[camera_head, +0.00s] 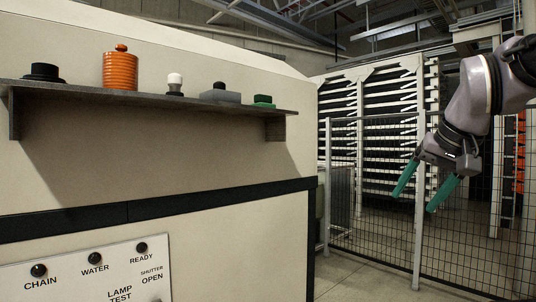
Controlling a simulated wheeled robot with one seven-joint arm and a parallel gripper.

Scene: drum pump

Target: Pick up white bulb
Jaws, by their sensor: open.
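The white bulb (175,79) is small and sits on top of a dark base (175,91). It stands upright on the grey shelf (60,91), between an orange ribbed object and a grey box. My gripper (418,204) has two green fingers and is spread open and empty. It hangs at the right of the view, well away from the shelf, pointing down and to the left. The bulb is in plain view and nothing covers it.
On the shelf also stand a black knob (43,73), an orange ribbed object (120,70), a grey box with a black top (220,96) and a green block (263,101). Below is a labelled panel (90,275). A mesh fence (385,170) stands on the right.

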